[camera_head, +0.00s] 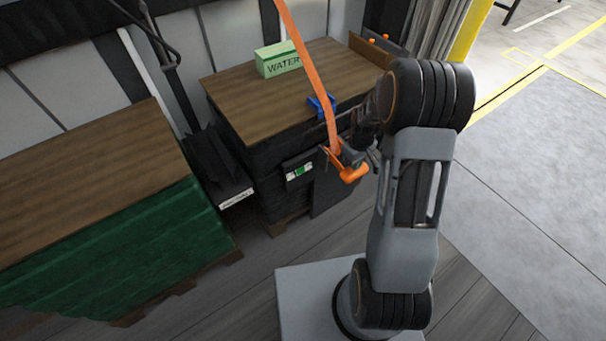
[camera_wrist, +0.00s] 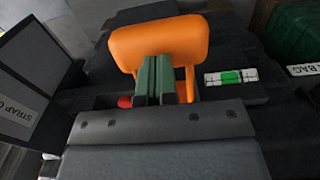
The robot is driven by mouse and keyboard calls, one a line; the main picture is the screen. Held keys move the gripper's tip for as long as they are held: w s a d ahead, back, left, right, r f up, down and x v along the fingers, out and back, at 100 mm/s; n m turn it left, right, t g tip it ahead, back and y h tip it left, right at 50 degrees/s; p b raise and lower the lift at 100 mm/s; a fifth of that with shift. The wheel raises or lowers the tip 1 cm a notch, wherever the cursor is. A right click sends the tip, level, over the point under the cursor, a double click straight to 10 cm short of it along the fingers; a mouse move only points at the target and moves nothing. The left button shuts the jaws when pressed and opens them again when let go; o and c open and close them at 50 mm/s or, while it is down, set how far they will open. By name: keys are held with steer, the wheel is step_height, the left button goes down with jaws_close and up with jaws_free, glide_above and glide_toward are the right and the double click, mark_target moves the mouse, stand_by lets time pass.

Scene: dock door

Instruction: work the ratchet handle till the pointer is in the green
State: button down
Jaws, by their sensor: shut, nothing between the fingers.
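The orange ratchet handle (camera_head: 352,174) is at the lower end of an orange strap (camera_head: 308,68) on the side of the dark wrapped pallet load. In the wrist view the handle (camera_wrist: 160,40) fills the upper middle. My gripper (camera_head: 372,158) is at the handle's right side in the head view. In the wrist view my gripper's green fingers (camera_wrist: 155,78) are together and empty, overlapping the handle's lower edge; I cannot tell whether they touch it. The gauge (camera_head: 299,171) is left of the handle and also shows in the wrist view (camera_wrist: 230,77), with a green middle band. Its pointer is too small to read.
A green WATER box (camera_head: 277,60) and a blue corner piece (camera_head: 321,106) are on the load's wooden top. A green-wrapped pallet load (camera_head: 120,250) stands to the left. A red knob (camera_wrist: 125,101) is beside my fingers. Floor at the right is clear.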

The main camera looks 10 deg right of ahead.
steer(key=shift+f, duration=0.45)
steer(key=shift+r+p, duration=2.6)
steer(key=shift+r, duration=0.9)
steer(key=shift+f, duration=0.2)
steer(key=shift+f+b, duration=2.3)
steer(key=shift+f, duration=0.8)
steer(key=shift+r+p, duration=2.6)
steer(key=shift+r, duration=0.75)
step_height(320, 180, up, 5)
steer(key=p, duration=0.4)
